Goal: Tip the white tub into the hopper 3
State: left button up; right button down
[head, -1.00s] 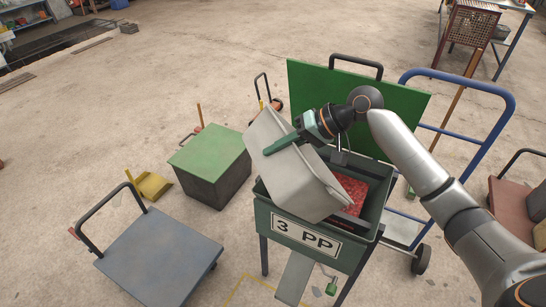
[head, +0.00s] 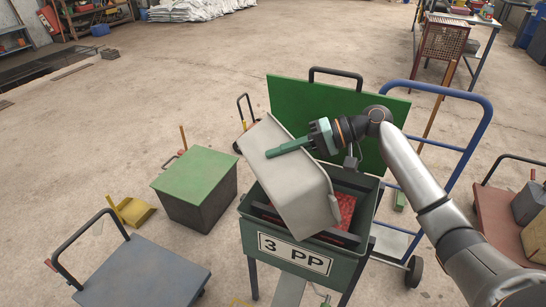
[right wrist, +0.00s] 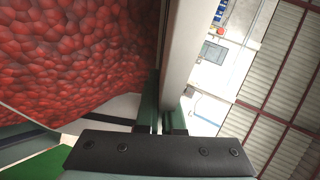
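The white tub (head: 293,187) is steeply tilted over the green hopper 3 (head: 353,265), which carries a "3 PP" label. Its lower end reaches into the hopper mouth. My right gripper (head: 290,147) is shut on the tub's upper rim; in the right wrist view the tub wall (right wrist: 183,50) stands between the fingers (right wrist: 162,105). Red granules (head: 347,208) show in the hopper mouth beside the tub. Red granules (right wrist: 75,50) also fill the left of the right wrist view. The tub's inside is hidden in the head view. My left gripper is out of view.
A green panel (head: 300,98) stands upright behind the hopper. A blue-framed trolley (head: 478,145) is at its right. A green-topped box (head: 195,175) and a grey platform cart (head: 145,275) are at the left. Open floor lies beyond.

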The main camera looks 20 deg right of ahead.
jog(key=shift+d+r+y, duration=0.1)
jog(key=shift+d+y, duration=0.2)
jog(key=shift+d, duration=0.25)
jog(key=shift+d+y+b, duration=0.3)
jog(key=shift+d+b, duration=0.15)
jog(key=shift+b, duration=0.1)
pick_arm(q)
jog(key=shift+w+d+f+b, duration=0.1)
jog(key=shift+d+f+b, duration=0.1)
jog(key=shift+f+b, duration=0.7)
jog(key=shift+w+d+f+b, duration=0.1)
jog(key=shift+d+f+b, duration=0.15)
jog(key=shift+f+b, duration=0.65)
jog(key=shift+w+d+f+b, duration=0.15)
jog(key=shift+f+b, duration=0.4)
jog(key=shift+b, duration=0.7)
pick_arm(e)
jog(key=d+m+t+y, duration=0.1)
jog(key=d+y, duration=0.3)
jog(key=d, duration=0.4)
jog(key=shift+d+m+t+y, duration=0.3)
jog(key=shift+m+t, duration=0.1)
jog(key=shift+m, duration=0.2)
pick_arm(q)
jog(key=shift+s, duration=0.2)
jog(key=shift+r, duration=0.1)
